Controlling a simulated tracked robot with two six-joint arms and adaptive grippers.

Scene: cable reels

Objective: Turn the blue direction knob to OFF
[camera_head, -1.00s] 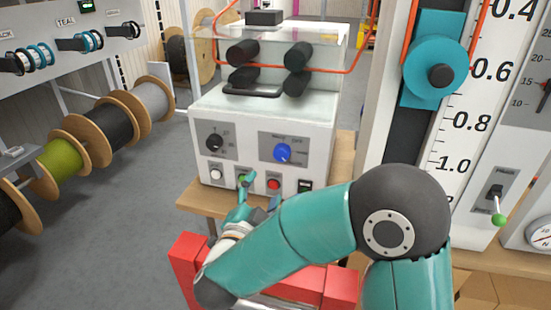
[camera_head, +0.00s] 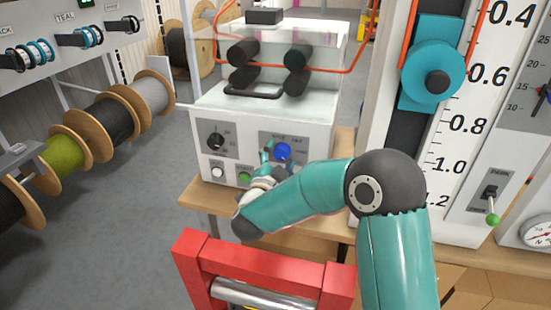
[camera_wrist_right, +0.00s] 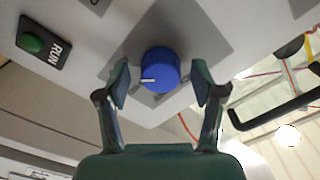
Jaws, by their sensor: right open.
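The blue direction knob (camera_head: 283,151) is on the grey label plate on the front of the white machine box (camera_head: 320,140). In the right wrist view the knob (camera_wrist_right: 160,69) has a white pointer line toward the left of the picture. My right gripper (camera_head: 275,152) is at the knob in the head view. In the right wrist view my right gripper (camera_wrist_right: 164,85) is open, with one finger on each side of the knob and a visible gap to it. The plate's lettering is too small to read surely. My left gripper is not in view.
A black knob (camera_head: 215,141) is left of the blue one. Below are a white button (camera_head: 217,171) and a green button (camera_head: 245,177), which shows beside a RUN label in the wrist view. A red frame (camera_head: 265,262) stands in front.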

